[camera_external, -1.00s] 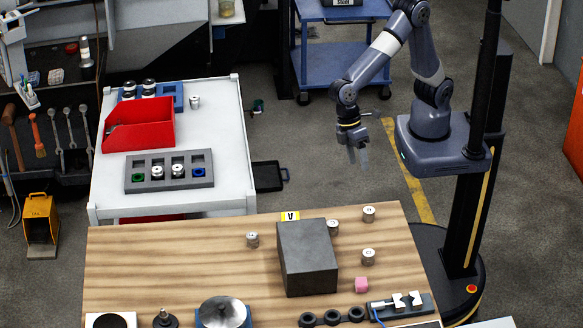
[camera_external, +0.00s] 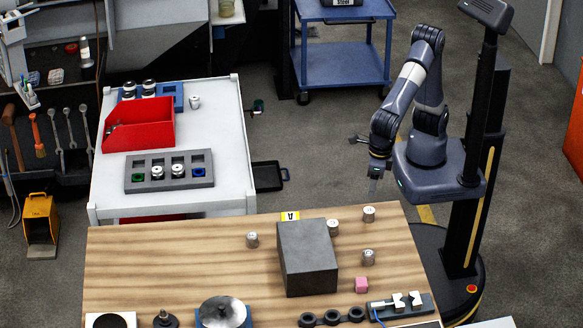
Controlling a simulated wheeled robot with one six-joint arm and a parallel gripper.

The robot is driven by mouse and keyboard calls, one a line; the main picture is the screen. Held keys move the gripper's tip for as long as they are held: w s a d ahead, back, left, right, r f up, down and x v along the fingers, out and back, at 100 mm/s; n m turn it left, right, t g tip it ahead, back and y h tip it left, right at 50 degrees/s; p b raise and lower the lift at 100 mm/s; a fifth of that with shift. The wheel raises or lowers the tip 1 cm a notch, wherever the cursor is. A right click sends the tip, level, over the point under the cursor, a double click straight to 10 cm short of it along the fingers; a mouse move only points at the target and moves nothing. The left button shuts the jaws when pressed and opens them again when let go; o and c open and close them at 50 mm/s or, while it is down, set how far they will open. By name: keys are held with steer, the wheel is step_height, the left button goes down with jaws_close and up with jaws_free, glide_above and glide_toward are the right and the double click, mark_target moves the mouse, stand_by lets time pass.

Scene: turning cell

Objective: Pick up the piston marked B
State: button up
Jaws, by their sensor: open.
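Several small silver pistons stand on the wooden table (camera_external: 150,262). One piston (camera_external: 369,213) is at the far right, one (camera_external: 368,257) nearer on the right, one (camera_external: 333,227) beside the dark block's far right corner, and one (camera_external: 252,239) left of the block. Their top marks are too small to read, so I cannot tell which is B. My gripper (camera_external: 373,190) points down near the table's far right edge, close to the far right piston in the picture. It is open and holds nothing visible.
A white cart (camera_external: 225,150) holds a red bin (camera_external: 140,122).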

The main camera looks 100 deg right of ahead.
mark_target(370, 210)
steer(key=shift+a+f+n, duration=0.1)
steer(key=shift+f+n, duration=0.2)
steer(key=shift+n, duration=0.4)
steer(key=f, duration=0.5)
steer(key=shift+w, duration=0.2)
steer(key=f, duration=0.4)
steer(key=shift+a+f, duration=0.15)
steer(key=shift+a, duration=0.2)
steer(key=shift+w+f, duration=0.1)
steer(key=shift+f, duration=0.4)
steer(key=shift+c, duration=0.6)
steer(key=c, duration=1)
